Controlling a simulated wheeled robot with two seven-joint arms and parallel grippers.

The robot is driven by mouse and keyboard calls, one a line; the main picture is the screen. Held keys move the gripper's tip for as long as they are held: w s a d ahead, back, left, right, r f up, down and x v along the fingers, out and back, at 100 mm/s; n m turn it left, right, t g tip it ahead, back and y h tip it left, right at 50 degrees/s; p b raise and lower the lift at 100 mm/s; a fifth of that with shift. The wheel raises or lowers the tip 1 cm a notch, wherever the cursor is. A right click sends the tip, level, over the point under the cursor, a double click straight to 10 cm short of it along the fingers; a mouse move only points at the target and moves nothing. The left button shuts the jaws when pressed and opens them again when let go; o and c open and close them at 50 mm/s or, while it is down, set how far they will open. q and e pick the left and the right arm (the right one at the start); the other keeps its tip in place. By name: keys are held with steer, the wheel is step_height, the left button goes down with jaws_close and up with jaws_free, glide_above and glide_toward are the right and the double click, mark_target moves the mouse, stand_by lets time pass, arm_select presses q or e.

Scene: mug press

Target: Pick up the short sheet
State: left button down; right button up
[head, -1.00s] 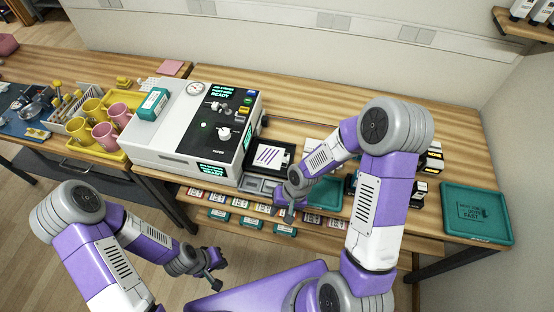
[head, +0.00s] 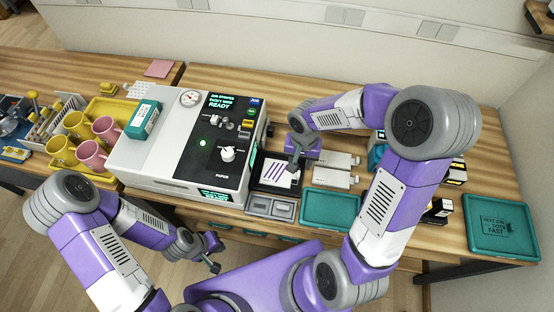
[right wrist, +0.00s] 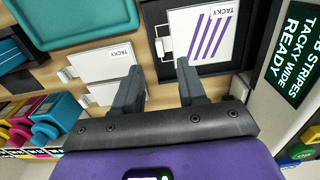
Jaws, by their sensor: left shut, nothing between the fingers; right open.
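A white sheet with purple stripes (head: 279,174) lies in a black tray beside the press (head: 180,150); in the right wrist view this sheet (right wrist: 222,40) is marked TACKY. Two plain white pieces marked TACKY, one (right wrist: 100,62) above the other (right wrist: 112,92), lie beside it. I cannot tell which piece is the short sheet. My right gripper (right wrist: 158,70) is open and empty, pointing down at the tray's near edge; in the head view it (head: 293,166) partly covers the striped sheet. My left gripper (head: 215,266) is shut and empty, in front of the table.
A teal tray (head: 331,226) sits in front of the plain pieces, and another (head: 500,250) lies at the far right. Bottles stand under my right arm. A yellow tray (head: 100,178) with mugs is left of the press.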

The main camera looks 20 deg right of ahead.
mark_target(299, 173)
step_height(299, 173, down, 7)
steer(key=shift+d+f+b, duration=0.1)
steer(key=shift+b, duration=0.8)
jaws_close()
